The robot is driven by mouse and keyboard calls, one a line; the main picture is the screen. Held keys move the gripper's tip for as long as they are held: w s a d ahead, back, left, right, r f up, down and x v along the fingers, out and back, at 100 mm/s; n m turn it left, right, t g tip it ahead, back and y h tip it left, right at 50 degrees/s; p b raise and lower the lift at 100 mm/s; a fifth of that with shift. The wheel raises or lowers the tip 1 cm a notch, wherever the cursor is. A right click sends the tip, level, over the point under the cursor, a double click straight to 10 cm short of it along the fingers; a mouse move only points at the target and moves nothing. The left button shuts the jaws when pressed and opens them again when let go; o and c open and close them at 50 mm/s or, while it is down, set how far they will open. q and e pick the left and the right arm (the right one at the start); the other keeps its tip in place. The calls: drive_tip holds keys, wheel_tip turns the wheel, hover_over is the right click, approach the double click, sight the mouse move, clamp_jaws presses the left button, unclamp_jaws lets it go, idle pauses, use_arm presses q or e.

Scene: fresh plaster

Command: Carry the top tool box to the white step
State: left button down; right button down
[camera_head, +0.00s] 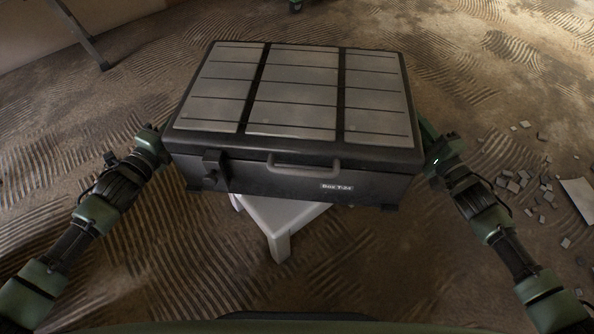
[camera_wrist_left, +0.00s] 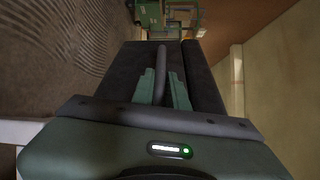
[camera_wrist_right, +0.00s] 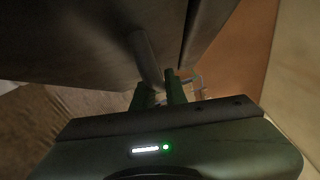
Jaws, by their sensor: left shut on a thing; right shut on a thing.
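The tool box (camera_head: 292,180) is a large black case with grey panels on its lid, a front handle and a latch. It fills the middle of the head view, lid up and roughly level. My left gripper (camera_wrist_left: 164,88) is shut on the bar handle at one end of it. My right gripper (camera_wrist_right: 161,94) is shut on the bar handle at the other end. The white step (camera_head: 285,215) is below the box and mostly hidden by it; a corner and a leg show. I cannot tell whether the box touches the step.
Broken tile pieces (camera_head: 525,187) and a pale flat sheet (camera_head: 578,199) lie on the floor at the right. A dark metal leg (camera_head: 84,38) stands at the upper left. The brown floor (camera_head: 130,270) with ridged trowel marks is bare at the front left.

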use_arm(q)
drive_tip(key=shift+w+f, duration=0.1)
use_arm(e)
drive_tip(key=shift+f, duration=0.15)
idle(0.4)
